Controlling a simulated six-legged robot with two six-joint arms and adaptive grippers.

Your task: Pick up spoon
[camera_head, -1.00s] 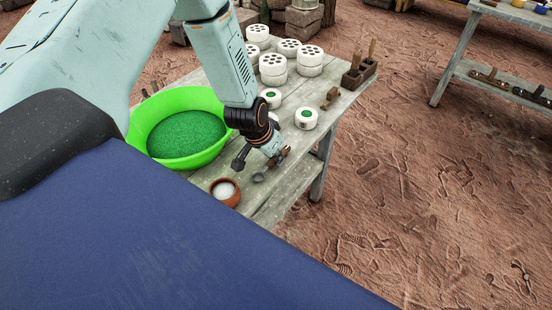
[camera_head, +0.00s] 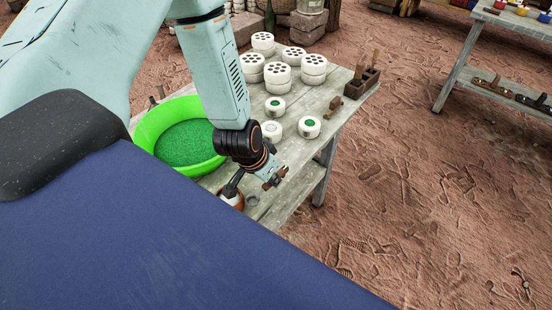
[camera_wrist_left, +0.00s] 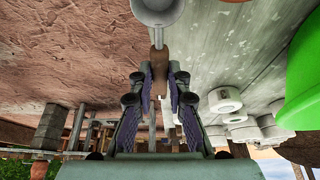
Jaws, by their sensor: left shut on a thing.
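The spoon has a grey metal bowl (camera_head: 252,200) and a brown wooden handle. In the left wrist view the spoon's handle (camera_wrist_left: 153,62) runs between my left gripper's fingers (camera_wrist_left: 160,85), and its pale bowl is at the top edge. My left gripper (camera_head: 270,180) is shut on the spoon's handle, over the table's near right part. The gap between spoon and table is hard to judge. My right gripper is not in view.
On the wooden table (camera_head: 300,165) are a green basin (camera_head: 150,130), several white round pots and a dark tool block (camera_head: 361,82). A brown clay pot (camera_head: 236,200) is partly hidden behind my gripper. Bare ground lies to the right.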

